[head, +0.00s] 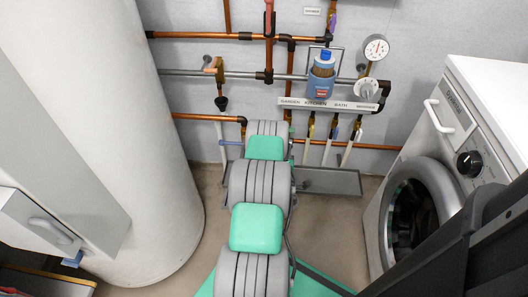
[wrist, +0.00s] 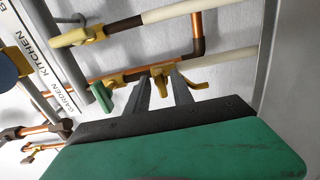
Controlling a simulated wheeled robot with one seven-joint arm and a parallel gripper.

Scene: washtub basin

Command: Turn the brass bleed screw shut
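In the wrist view, my gripper (wrist: 160,74) has its two grey fingers apart, with their tips at a copper and brass pipe run. A brass fitting (wrist: 160,82) shows in the gap between the fingers; I cannot tell whether either finger touches it. A small brass wing-like piece (wrist: 197,86) sticks out just right of the right finger. I cannot tell for certain which brass part is the bleed screw. In the head view, my arm hides the gripper and this spot.
A green lever (wrist: 104,97) lies close left of the fingers. A brass valve (wrist: 80,37) sits above on a white pipe. In the head view, a blue canister (head: 321,80) and a gauge (head: 376,48) are on the wall, a washing machine (head: 450,140) at right, a white tank (head: 110,130) at left.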

